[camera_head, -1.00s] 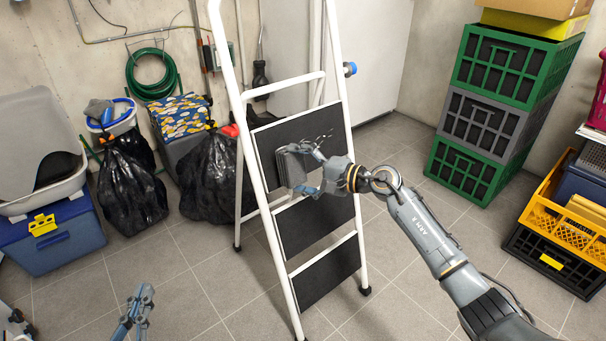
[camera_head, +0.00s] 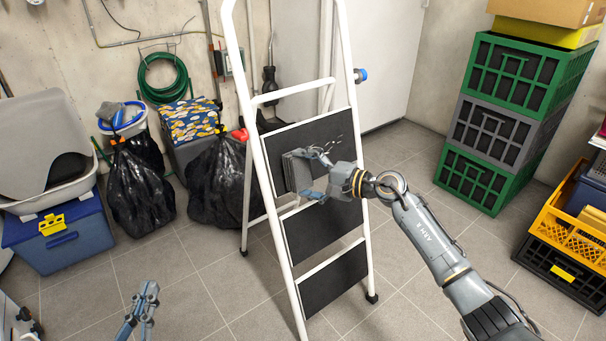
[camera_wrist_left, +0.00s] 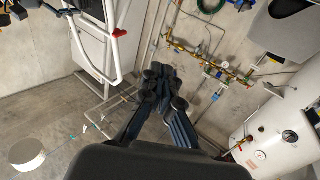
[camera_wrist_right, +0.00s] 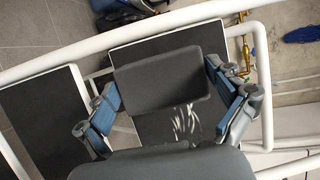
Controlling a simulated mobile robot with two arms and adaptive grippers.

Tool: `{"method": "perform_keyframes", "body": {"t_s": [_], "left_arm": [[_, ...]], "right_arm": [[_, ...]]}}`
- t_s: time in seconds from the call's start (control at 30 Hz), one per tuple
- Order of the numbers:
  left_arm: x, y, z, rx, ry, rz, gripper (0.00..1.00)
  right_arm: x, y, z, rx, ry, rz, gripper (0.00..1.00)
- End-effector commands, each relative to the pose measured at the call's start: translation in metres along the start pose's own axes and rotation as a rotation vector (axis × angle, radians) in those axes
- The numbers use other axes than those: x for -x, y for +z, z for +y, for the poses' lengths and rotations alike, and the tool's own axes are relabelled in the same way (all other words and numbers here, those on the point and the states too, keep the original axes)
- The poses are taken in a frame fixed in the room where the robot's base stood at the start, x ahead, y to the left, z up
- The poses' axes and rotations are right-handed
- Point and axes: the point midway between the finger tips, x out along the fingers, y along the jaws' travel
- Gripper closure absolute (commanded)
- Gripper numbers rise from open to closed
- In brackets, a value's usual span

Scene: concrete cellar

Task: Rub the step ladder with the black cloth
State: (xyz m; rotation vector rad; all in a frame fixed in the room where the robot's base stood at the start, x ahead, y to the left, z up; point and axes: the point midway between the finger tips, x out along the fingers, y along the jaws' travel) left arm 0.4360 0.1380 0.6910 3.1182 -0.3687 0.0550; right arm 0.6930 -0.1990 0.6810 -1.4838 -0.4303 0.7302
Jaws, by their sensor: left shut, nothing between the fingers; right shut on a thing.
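The step ladder (camera_head: 355,130) stands upright in the middle of the head view, with a white frame and dark flat steps. Pale streaks mark the top dark step (camera_head: 320,130). My right gripper (camera_head: 312,171) is shut on the black cloth (camera_head: 299,172), a dark grey folded block, and holds it at that top step. In the right wrist view the cloth (camera_wrist_right: 162,83) sits between the fingers, with the white streaks just below it; whether it touches the step is hard to tell. My left gripper (camera_head: 148,290) is shut and empty, low at the left, away from the ladder.
Black bags (camera_head: 138,190), a blue box (camera_head: 60,235) and a patterned box (camera_head: 192,122) stand left of the ladder. Stacked green and grey crates (camera_head: 505,125) and a yellow crate (camera_head: 560,235) stand right. The tiled floor in front is clear.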

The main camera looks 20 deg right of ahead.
Motion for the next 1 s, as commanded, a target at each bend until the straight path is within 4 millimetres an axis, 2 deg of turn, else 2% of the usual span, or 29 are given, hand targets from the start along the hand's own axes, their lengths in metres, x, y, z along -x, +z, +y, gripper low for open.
{"method": "perform_keyframes", "body": {"t_s": [1.0], "left_arm": [[-0.001,-0.019,0.003,0.003,0.006,0.112,1.0]], "right_arm": [[-0.005,-0.002,0.0,0.0,-0.001,0.0,0.32]]}}
